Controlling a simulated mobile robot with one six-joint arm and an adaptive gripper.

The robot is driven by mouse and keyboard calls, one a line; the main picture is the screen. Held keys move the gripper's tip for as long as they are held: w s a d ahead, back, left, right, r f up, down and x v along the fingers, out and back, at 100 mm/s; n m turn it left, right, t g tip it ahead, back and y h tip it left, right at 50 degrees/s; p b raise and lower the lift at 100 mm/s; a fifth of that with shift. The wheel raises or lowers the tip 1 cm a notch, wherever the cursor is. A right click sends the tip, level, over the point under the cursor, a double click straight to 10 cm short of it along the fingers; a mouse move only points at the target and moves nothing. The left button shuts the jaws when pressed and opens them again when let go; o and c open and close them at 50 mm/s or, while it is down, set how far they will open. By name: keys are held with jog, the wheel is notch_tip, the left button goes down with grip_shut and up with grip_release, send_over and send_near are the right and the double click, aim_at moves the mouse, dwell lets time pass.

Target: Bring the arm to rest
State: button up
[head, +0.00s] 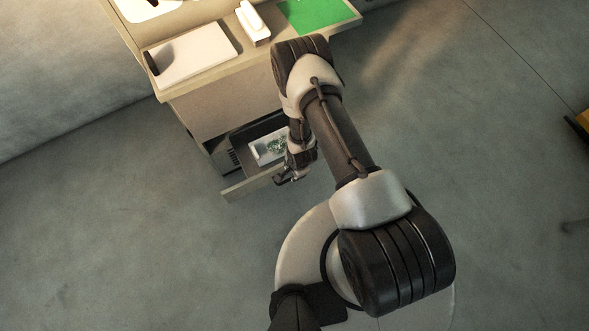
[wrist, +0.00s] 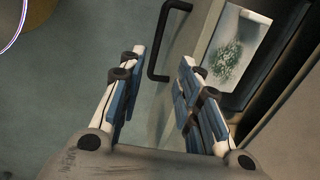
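My arm reaches from my base over the floor toward a wooden desk unit. My gripper (head: 283,179) hangs low beside the front of a pulled-out drawer (head: 240,190). In the wrist view my gripper (wrist: 163,58) has its two blue-padded fingers apart, with nothing between them. The drawer's black bar handle (wrist: 158,42) lies beyond the fingertips, and the fingers are not closed around it. Whether any finger touches the drawer is unclear. A white card or packet with a green speckled pattern (wrist: 232,52) lies inside the drawer; it also shows in the head view (head: 270,149).
The desk top (head: 262,52) holds a white flat box (head: 192,57), a small white device (head: 253,22) and a green mat (head: 312,12). A yellow and black object (head: 582,122) stands at the right edge. The grey floor (head: 500,200) is mostly clear.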

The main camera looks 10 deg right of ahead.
jog(key=shift+r, duration=0.25)
dwell(0.4)
